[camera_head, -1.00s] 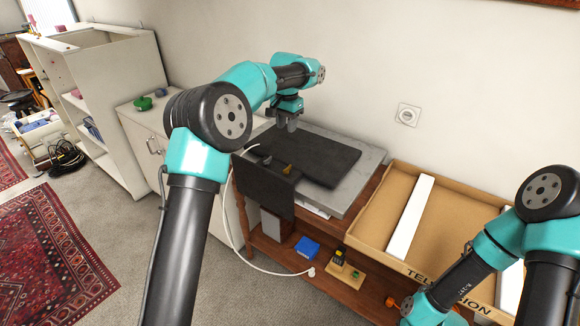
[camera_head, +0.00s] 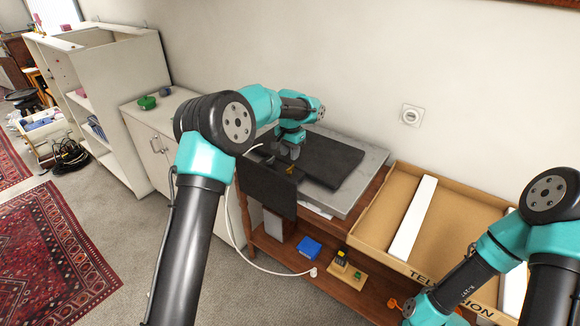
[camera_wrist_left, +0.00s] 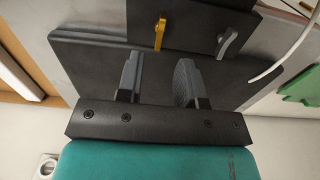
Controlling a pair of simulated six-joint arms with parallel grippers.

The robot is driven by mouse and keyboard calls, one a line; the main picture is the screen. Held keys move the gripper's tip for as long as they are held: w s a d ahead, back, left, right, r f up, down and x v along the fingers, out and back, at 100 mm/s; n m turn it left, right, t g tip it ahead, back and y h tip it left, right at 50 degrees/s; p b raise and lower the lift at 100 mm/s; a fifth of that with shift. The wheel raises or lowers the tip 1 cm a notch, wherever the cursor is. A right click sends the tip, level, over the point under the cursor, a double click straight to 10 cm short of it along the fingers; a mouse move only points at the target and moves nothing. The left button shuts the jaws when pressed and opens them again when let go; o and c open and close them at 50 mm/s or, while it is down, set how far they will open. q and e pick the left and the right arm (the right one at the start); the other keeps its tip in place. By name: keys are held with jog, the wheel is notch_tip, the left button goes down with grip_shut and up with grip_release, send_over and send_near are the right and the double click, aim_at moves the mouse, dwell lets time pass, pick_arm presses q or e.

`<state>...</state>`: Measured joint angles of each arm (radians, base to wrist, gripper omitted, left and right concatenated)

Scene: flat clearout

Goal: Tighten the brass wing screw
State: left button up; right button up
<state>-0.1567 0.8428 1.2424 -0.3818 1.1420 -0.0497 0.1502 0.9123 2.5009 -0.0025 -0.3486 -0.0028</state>
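The brass wing screw (camera_wrist_left: 159,34) stands on a dark plate (camera_wrist_left: 190,16) at the top of the left wrist view, its wing seen edge-on. In the head view the brass screw (camera_head: 291,168) is a small yellow spot just below my left gripper (camera_head: 290,152). A grey wing screw (camera_wrist_left: 228,42) sits to its right on the same plate. In the left wrist view my left gripper (camera_wrist_left: 158,78) has its two fingers apart with nothing between them. The brass screw lies beyond the fingertips, apart from them.
The plate adjoins a flat black panel (camera_head: 338,163) on a grey slab (camera_head: 372,165) atop a wooden stand. A white cable (camera_head: 237,240) hangs at the front. A cardboard box (camera_head: 455,235) stands to the right. A blue box (camera_head: 308,248) lies on the lower shelf.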

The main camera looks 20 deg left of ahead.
aim_at(290, 167)
pick_arm(q)
notch_tip(290, 167, down, 6)
jog(key=shift+f, duration=0.2)
grip_shut()
dwell(0.4)
